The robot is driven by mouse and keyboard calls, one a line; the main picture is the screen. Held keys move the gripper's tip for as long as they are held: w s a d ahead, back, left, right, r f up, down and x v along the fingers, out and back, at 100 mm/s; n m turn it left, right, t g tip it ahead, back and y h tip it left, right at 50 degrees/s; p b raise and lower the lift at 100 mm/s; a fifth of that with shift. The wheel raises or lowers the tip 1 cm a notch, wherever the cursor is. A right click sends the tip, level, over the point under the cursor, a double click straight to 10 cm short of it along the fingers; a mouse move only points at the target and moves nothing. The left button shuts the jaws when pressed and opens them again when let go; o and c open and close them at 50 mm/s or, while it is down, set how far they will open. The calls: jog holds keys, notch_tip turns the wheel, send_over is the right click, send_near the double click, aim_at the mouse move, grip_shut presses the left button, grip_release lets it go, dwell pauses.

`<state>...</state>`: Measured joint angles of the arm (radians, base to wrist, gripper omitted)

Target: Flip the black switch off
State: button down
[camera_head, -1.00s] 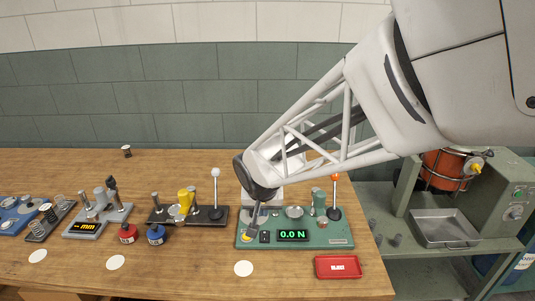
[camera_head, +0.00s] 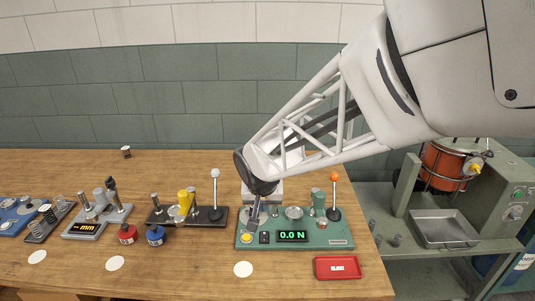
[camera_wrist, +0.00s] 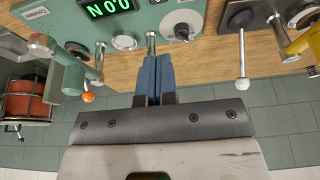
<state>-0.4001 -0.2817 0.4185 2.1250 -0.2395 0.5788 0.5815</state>
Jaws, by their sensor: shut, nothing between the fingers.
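The teal device panel (camera_head: 330,243) stands on the bench and carries a lit green display (camera_head: 292,236) reading 0.0 N. The black switch (camera_head: 264,238) is a small dark block just left of that display; I cannot tell its position. In the wrist view I cannot make out the switch. My gripper (camera_head: 253,225) hangs above the panel's left part, a little behind and left of the switch. It also shows in the wrist view (camera_wrist: 155,78), its blue fingers together with nothing between them.
A yellow button (camera_head: 246,238) sits left of the switch. Posts and an orange-knobbed lever (camera_head: 334,195) stand on the panel's right. A red tray (camera_head: 338,267) lies in front, and a white-knobbed lever device (camera_head: 216,195) stands to the left. The bench front has free room.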

aim_at(264, 232)
jog(key=x, duration=1.3)
jog(key=shift+s+f, duration=0.2)
jog(key=shift+f, duration=0.25)
jog(key=shift+f, duration=0.1)
